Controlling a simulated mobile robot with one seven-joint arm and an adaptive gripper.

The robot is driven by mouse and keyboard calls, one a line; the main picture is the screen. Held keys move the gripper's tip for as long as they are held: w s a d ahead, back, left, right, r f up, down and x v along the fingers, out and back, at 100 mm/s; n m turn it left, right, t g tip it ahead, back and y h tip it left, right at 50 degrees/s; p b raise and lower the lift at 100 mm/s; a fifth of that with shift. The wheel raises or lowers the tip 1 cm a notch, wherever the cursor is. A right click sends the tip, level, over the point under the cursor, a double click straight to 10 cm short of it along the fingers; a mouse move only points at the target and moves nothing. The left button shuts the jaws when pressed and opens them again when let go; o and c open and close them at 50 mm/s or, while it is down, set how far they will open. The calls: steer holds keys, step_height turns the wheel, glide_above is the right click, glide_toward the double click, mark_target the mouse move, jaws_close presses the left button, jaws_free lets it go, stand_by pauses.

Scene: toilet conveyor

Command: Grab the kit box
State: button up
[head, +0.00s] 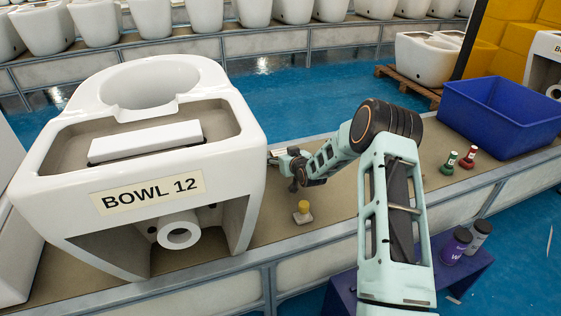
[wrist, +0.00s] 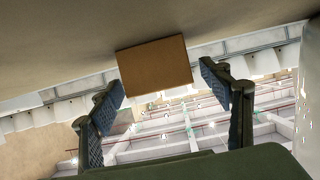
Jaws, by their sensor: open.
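A plain brown box (wrist: 155,75), which looks like the kit box, sits ahead of my gripper in the wrist view, against the tan belt surface that fills the top of that picture. My gripper (wrist: 163,82) is open, with one finger to each side of the box's lower part. The box looks to be beyond or level with the fingertips; I cannot tell how deep. Gaps show between the fingers and the box. In the head view my gripper (head: 280,164) is low over the conveyor, right of the toilet bowl. I cannot pick out the box there.
A large white toilet marked BOWL 12 (head: 228,100) stands close left of my gripper. A small yellow-topped item (head: 303,208) lies on the conveyor (head: 335,200) in front. Red and green small items (head: 459,160) and a blue bin (head: 500,112) are further right.

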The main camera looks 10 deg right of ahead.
steer(key=shift+w+a, duration=0.1)
steer(key=shift+w, duration=0.2)
steer(key=c, duration=1.3)
